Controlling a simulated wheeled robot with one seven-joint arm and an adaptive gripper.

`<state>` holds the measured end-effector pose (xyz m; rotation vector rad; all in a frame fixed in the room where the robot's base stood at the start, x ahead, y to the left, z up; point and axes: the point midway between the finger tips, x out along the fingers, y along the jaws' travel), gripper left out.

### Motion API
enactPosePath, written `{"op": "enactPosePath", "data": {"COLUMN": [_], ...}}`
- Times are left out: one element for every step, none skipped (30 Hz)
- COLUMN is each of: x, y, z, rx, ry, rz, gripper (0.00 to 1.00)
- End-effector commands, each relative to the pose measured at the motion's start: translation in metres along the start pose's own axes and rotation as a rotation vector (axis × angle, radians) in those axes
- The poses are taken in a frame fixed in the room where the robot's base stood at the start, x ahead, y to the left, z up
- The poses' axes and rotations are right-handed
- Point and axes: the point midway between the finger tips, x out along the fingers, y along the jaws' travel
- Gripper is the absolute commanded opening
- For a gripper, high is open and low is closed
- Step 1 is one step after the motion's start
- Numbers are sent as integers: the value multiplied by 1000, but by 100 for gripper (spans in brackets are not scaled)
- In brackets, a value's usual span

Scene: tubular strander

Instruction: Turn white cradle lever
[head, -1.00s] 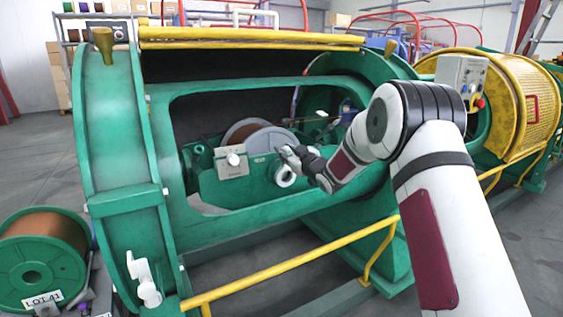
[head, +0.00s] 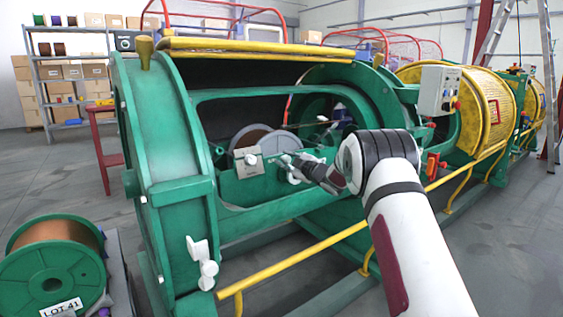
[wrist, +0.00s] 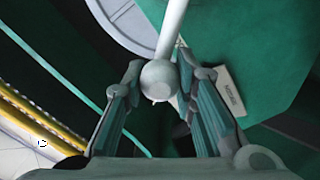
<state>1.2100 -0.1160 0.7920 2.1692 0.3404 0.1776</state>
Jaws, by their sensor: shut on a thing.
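The white cradle lever shows in the wrist view as a pale rod ending in a round knob (wrist: 159,80). My gripper (wrist: 157,90) has one finger on each side of this knob and is shut on it. In the head view my gripper (head: 290,163) is inside the green cradle opening, at the white lever's hub (head: 293,177). The gripper partly hides the lever there, so its exact angle is hard to tell.
A grey box (head: 247,161) with a white knob sits just left of my gripper. The green frame (head: 215,205) surrounds the opening, and a yellow rail (head: 300,252) runs in front. Another white handle (head: 202,262) is on the left ring. A spool (head: 55,262) stands lower left.

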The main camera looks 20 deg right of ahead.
Motion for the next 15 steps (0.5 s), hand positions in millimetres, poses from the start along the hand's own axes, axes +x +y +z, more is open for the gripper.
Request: {"op": "enactPosePath", "data": {"x": [0, 0, 0, 0, 0, 0, 0, 0, 0, 0, 0, 0, 0, 0, 0], "y": [-2, -2, -2, -2, -2, -2, -2, -2, -3, -3, -3, -3, -3, -3, -3], "z": [1, 1, 1, 1, 1, 1, 1, 0, 0, 0, 0, 0, 0, 0, 0], "rx": [-6, -7, -8, -9, -9, -9, -8, -8, -8, -8, -8, -8, -7, -7, -7], "ry": [1, 1, 1, 1, 1, 1, 1, 1, 1, 2, 2, 2, 2, 2, 2], "rz": [-3, -4, -4, -4, -5, -5, -5, -5, -6, -6, -6, -6, -6, -6, -6], "gripper": [0, 0, 0, 0, 0, 0, 0, 0, 0, 0, 0, 30, 37, 43, 46]}}
